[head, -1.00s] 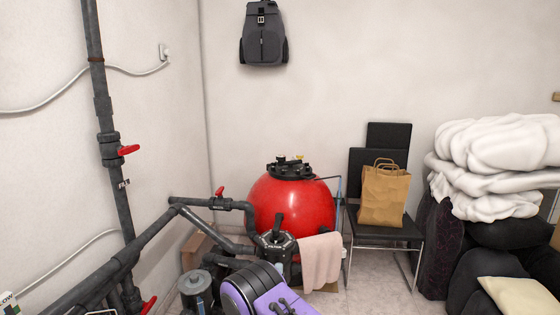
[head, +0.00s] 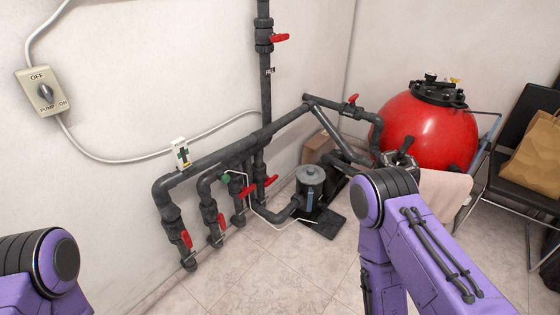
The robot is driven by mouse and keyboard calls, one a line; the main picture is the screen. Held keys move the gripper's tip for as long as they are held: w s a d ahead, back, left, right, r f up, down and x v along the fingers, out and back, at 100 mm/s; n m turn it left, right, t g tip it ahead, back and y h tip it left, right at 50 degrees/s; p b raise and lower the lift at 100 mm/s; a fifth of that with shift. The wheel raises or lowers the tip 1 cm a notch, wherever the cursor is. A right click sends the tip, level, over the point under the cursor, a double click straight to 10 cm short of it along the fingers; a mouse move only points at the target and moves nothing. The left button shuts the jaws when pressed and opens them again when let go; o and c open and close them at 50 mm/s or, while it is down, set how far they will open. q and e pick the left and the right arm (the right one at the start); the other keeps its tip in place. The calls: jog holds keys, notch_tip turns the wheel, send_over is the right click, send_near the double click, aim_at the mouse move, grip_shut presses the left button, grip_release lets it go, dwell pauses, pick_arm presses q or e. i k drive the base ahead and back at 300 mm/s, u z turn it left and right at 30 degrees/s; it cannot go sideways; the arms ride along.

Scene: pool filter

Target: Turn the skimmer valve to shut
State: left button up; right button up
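Several red-handled valves sit on dark grey pipes along the wall; I cannot read which is the skimmer valve. The leftmost low valve handle (head: 187,239) and the second low valve handle (head: 220,221) lie roughly along their upright pipes. The third low valve handle (head: 248,190) and the fourth low valve handle (head: 271,181) stick out sideways. An upper valve handle (head: 281,38) sticks out across the tall pipe. Another valve handle (head: 353,99) is on the pipe to the red tank.
A pump (head: 311,180) stands on the floor right of the low valves. A red filter tank (head: 425,130) is behind my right arm, beside a chair with a paper bag (head: 540,150). A switch box (head: 42,92) is on the wall. The tiled floor (head: 270,270) in front is clear.

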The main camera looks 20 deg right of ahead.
aim_at(220, 219)
jog(key=z, duration=0.45)
jog(key=k, duration=0.55)
jog(key=z, duration=1.1)
jog(key=i, duration=0.95)
jog(key=u, duration=0.7)
